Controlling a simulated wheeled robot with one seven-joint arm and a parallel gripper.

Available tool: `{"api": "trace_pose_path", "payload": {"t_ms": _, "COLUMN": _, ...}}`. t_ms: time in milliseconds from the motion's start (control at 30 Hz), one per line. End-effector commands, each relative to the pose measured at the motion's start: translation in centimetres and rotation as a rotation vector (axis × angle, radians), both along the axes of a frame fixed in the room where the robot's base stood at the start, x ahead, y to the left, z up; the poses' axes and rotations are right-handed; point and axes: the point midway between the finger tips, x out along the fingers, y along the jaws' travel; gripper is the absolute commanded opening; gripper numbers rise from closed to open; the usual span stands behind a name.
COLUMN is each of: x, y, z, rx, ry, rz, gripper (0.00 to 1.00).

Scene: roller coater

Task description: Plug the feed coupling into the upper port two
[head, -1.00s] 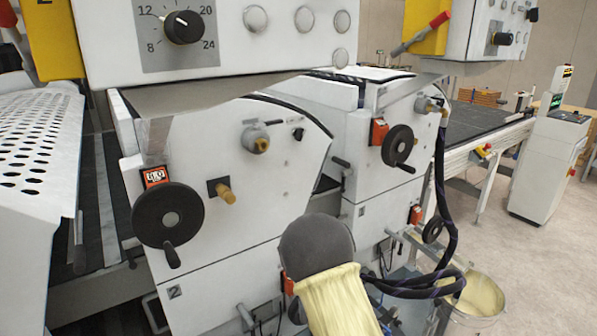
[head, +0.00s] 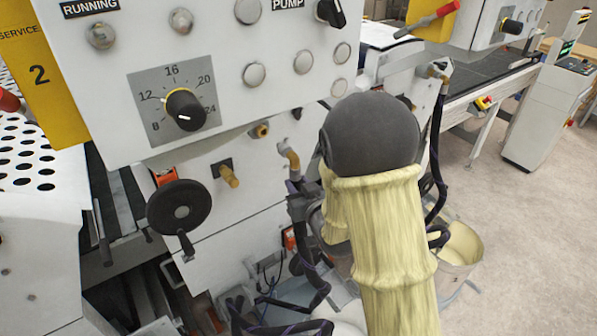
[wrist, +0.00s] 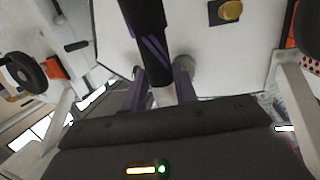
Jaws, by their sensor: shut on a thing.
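The brass elbow-shaped feed coupling (head: 289,157) is held upright in my gripper (head: 298,190), in front of unit two's white face. My gripper is shut on it, and its dark hose (wrist: 143,15) runs between the fingers (wrist: 160,78) in the wrist view. The upper port (head: 260,131), a brass-coloured fitting in a collar, is just left of and above the coupling in the head view. A gap shows between them in that view; their depth is unclear. A lower brass fitting (head: 229,176) sits below left of the port. The coupling's mouth is not clearly seen.
The overhanging control panel (head: 215,75) is close above the port. A black handwheel (head: 179,207) is at the left. Hoses (head: 290,327) hang below my gripper, and a bucket of cream-coloured liquid (head: 458,250) stands at the right. Open floor lies farther right.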

Motion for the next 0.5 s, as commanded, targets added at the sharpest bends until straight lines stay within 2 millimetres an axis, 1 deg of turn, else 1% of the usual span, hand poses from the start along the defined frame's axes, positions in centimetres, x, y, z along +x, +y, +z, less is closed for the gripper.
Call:
{"api": "trace_pose_path", "payload": {"t_ms": 333, "x": -0.15, "y": 0.65, "z": -0.08, "rx": 0.002, "ry": -0.003, "rz": 0.011, "gripper": 0.00}}
{"api": "trace_pose_path", "payload": {"t_ms": 500, "x": -0.15, "y": 0.49, "z": -0.21, "rx": 0.007, "ry": -0.013, "rz": 0.001, "gripper": 0.00}}
